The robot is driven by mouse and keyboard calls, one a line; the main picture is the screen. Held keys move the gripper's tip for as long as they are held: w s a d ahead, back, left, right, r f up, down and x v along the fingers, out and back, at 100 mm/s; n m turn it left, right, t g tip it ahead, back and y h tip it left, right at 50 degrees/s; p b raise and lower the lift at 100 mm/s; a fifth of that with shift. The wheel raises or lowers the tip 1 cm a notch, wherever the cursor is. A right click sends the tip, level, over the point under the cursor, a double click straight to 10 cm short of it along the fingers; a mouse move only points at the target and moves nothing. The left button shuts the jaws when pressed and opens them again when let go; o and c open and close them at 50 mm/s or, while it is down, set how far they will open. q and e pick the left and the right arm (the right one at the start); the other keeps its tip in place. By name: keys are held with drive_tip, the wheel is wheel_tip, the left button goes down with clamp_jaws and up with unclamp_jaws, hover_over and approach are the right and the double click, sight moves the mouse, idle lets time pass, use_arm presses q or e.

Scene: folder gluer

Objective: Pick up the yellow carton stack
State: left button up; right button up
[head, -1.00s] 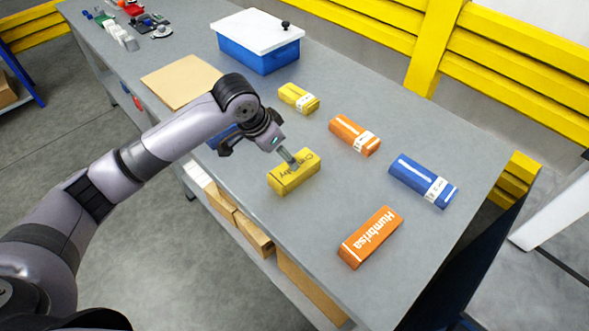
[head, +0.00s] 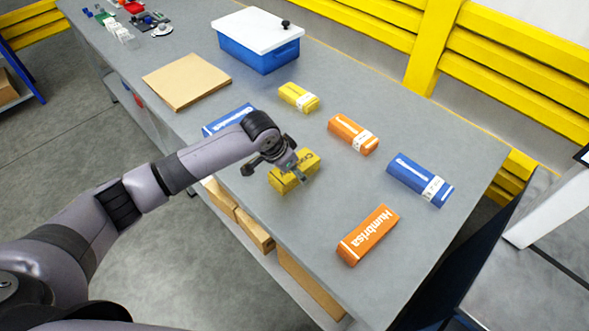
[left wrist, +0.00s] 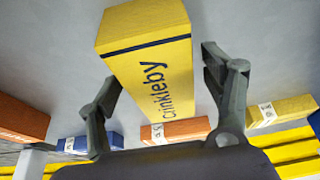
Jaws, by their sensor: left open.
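A yellow carton stack (head: 286,183) lies on the grey workbench near its front edge, under my left gripper (head: 283,167). In the left wrist view the stack (left wrist: 150,65) shows dark "crinkleby" lettering and a dark band, and reaches between the two fingers. My left gripper (left wrist: 160,70) is open, with one finger on each side of the stack and a gap at least on the right. I cannot tell whether the left finger touches it. A second yellow pack (head: 297,97) with a white label lies farther back. My right gripper is not in view.
On the workbench (head: 330,215) lie orange packs (head: 353,134) (head: 368,235), a blue pack (head: 420,180), another blue pack (head: 228,120) behind my arm, a brown board (head: 186,80) and a blue box with white lid (head: 258,40). Bare bench surrounds the yellow stack on the right.

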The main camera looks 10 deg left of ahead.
use_arm(q)
drive_tip(key=shift+c, duration=0.4)
drive_tip(key=c, duration=1.3)
